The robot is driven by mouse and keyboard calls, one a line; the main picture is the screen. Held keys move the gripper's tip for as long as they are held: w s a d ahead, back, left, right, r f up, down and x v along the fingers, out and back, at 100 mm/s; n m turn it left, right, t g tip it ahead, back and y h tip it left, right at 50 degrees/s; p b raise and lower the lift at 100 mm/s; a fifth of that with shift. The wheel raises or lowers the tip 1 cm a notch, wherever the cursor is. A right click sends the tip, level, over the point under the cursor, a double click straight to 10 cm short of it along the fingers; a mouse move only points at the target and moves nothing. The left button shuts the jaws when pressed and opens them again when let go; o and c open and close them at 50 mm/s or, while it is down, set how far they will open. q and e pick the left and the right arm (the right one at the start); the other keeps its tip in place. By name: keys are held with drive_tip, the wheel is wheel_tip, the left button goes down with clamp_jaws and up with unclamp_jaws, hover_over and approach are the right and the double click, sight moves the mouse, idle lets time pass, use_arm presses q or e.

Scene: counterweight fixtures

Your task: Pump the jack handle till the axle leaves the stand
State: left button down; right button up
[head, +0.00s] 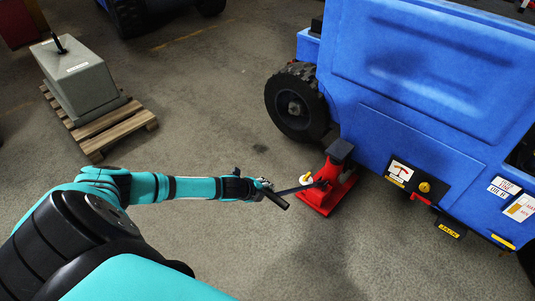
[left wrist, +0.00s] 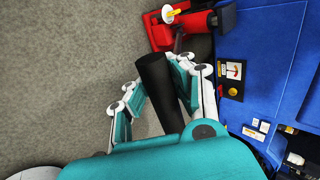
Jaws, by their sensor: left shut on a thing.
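A red floor jack (head: 325,190) stands on the concrete beside the blue machine (head: 420,80), near its black wheel (head: 297,104). The jack also shows at the top of the left wrist view (left wrist: 165,34). Its dark handle (head: 277,200) slopes out toward my arm. My left gripper (head: 261,186) is shut on the handle; in the left wrist view the thick black grip (left wrist: 158,90) runs between the fingers. My right gripper is in neither view. I cannot make out the axle or stand; the machine's body likely hides that area.
A grey block (head: 80,80) with a black lever sits on a wooden pallet (head: 113,130) at the left. The machine's side carries labels, a yellow knob (head: 424,187) and a yellow tag (head: 449,231). Bare floor lies between pallet and jack.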

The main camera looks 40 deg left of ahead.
use_arm(q)
drive_tip(key=w+r+g+p, duration=0.3)
drive_tip(key=w+r, duration=0.6)
drive_tip(key=w, duration=0.1)
drive_tip(key=shift+d+r, duration=0.35)
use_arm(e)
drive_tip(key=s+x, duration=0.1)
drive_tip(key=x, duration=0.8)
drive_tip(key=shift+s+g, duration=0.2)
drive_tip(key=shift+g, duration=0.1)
use_arm(q)
drive_tip(key=shift+s, duration=0.1)
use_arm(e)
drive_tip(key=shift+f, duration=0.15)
use_arm(q)
drive_tip(key=s+f+t, duration=0.1)
drive_tip(key=s+f, duration=0.1)
drive_tip(key=s, duration=0.1)
drive_tip(key=s+f+p, duration=0.1)
drive_tip(key=s+f, duration=0.1)
drive_tip(key=f, duration=0.1)
drive_tip(key=s+f+t+p, duration=0.1)
drive_tip(key=s+f, duration=0.2)
drive_tip(key=shift+s+a+t, duration=0.3)
drive_tip(key=shift+s+a, duration=0.05)
drive_tip(key=shift+a, duration=0.05)
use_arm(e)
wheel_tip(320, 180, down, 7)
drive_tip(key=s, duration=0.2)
